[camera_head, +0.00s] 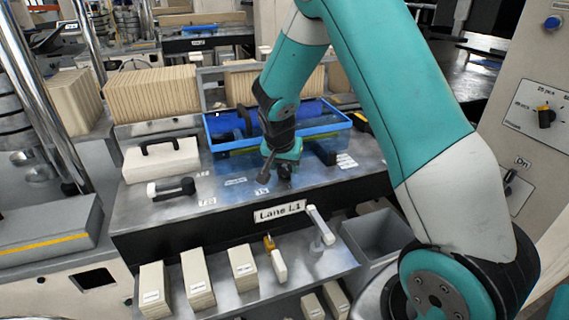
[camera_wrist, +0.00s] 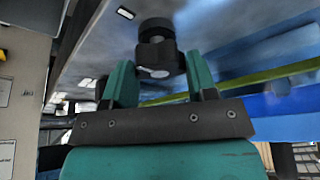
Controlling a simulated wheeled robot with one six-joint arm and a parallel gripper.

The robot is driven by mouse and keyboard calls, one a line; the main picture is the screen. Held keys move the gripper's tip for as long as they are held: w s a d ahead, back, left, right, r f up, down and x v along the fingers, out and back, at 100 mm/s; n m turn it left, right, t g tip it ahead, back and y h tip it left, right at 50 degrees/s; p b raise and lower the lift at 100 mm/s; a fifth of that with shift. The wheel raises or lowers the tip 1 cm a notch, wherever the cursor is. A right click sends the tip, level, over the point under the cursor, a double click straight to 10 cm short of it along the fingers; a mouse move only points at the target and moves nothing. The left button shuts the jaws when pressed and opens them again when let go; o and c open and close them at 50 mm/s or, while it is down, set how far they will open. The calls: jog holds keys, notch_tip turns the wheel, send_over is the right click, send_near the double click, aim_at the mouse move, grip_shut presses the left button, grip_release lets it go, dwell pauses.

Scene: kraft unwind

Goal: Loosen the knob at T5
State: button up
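My gripper (camera_head: 284,160) is low over the metal top of the bench marked "Lane L1", in front of a blue bin. In the wrist view its two teal fingers (camera_wrist: 160,78) are apart, with a dark knob-like part (camera_wrist: 157,52) between and just beyond their tips. I cannot tell whether the fingers touch it. In the head view the gripper mostly hides what is under it. A small label (camera_head: 262,190) lies just in front; its text is too small to read surely. A black and white knob or handle (camera_head: 171,188) lies to the left, beside another small label (camera_head: 207,201).
The blue bin (camera_head: 222,141) stands right behind my gripper. A white block with a black handle (camera_head: 160,158) is at the left. Stacked cartons (camera_head: 197,275) and a grey bin (camera_head: 378,236) are in front and below. A control panel (camera_head: 541,110) is at the right.

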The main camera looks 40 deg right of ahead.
jog(key=c, duration=0.3)
jog(key=shift+c, duration=0.2)
jog(key=n+b, duration=0.1)
jog(key=n, duration=0.1)
jog(key=n+t+y+b, duration=0.1)
jog(key=n, duration=0.2)
jog(key=shift+n+y+b, duration=0.3)
jog(key=shift+b, duration=0.1)
jog(key=n+y, duration=0.1)
jog(key=n, duration=0.1)
jog(key=n+y+b, duration=0.1)
jog(key=n, duration=0.2)
jog(key=shift+s+f+t+b, duration=0.1)
jog(key=shift+t+b, duration=0.2)
jog(key=n+y+b, duration=0.1)
jog(key=n, duration=0.2)
jog(key=n+y, duration=0.1)
jog(key=n, duration=0.2)
jog(key=shift+f+n+g+b, duration=0.15)
jog(key=shift+n+g+b, duration=0.2)
jog(key=shift+n+g, duration=0.05)
jog(key=n+y, duration=0.1)
jog(key=n, duration=0.1)
jog(key=n+g+b, duration=0.1)
jog(key=n, duration=0.2)
jog(key=shift+g+y, duration=0.3)
jog(key=shift+y, duration=0.1)
jog(key=shift+n, duration=0.3)
